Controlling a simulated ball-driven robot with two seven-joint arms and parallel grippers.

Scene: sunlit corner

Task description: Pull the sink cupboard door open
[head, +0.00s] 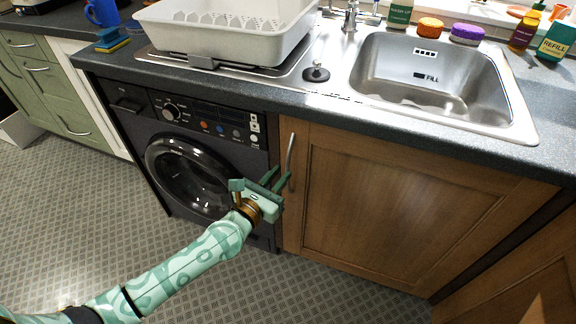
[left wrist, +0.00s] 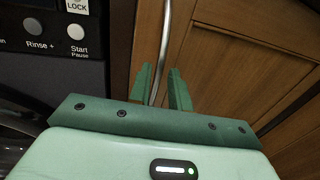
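The sink cupboard door (head: 385,200) is brown wood and looks shut, under the sink. Its upright metal bar handle (head: 290,156) is near the door's left edge. My left gripper (head: 279,178) is at the handle's lower part, its two green fingers pointing towards the door. In the left wrist view the handle (left wrist: 163,45) runs down between the fingertips of my left gripper (left wrist: 162,83). The fingers stand apart with a visible gap on the right of the bar; I cannot tell whether the left finger touches it. My right gripper is not in view.
A dark washing machine (head: 205,160) stands directly left of the door, close to my left gripper. The worktop (head: 240,97) overhangs above, with a steel sink (head: 430,80) and a white dish rack (head: 230,40). Patterned floor (head: 60,215) is clear in front.

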